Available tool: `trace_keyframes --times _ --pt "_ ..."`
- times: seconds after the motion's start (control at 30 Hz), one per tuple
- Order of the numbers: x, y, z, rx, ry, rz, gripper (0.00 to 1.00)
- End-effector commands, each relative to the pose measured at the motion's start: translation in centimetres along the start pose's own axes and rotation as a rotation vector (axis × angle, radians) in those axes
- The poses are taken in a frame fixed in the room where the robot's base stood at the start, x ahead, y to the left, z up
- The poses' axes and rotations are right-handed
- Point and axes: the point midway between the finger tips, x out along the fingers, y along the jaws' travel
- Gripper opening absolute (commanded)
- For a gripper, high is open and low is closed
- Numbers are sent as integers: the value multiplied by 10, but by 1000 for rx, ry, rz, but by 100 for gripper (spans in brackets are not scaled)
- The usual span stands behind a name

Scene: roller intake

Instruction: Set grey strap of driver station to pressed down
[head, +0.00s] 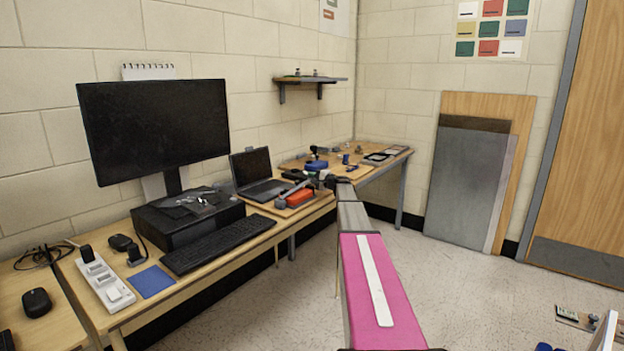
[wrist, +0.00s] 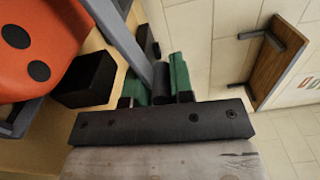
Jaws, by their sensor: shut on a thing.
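The driver station is a small wooden board with a red-orange block (head: 300,197) on the desk, right of the laptop; the block fills the upper left of the wrist view (wrist: 45,40). The grey strap (head: 291,191) is a thin bar slanting beside and above the block. In the wrist view the strap (wrist: 125,40) runs from the top edge down to a dark grip between my green finger pads. My gripper (wrist: 158,84) is shut on that end of the strap. In the head view my gripper (head: 326,182) is small and partly hidden. Whether the strap touches the block is unclear.
The laptop (head: 258,178) is just left of the station. A blue item (head: 316,165) and other small parts lie behind it. A shelf (head: 308,80) is on the wall above.

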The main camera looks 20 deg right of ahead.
Motion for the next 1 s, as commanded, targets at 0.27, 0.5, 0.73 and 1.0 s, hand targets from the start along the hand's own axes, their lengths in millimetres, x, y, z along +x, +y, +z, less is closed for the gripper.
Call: trace_keyframes --times 0.27,0.5,0.73,1.0 --pt "0 -1 0 2 0 -1 44" --pt "-6 0 0 0 0 -1 44" --pt "-34 0 1 0 1 -1 44" --pt "-84 0 2 1 2 -1 44"
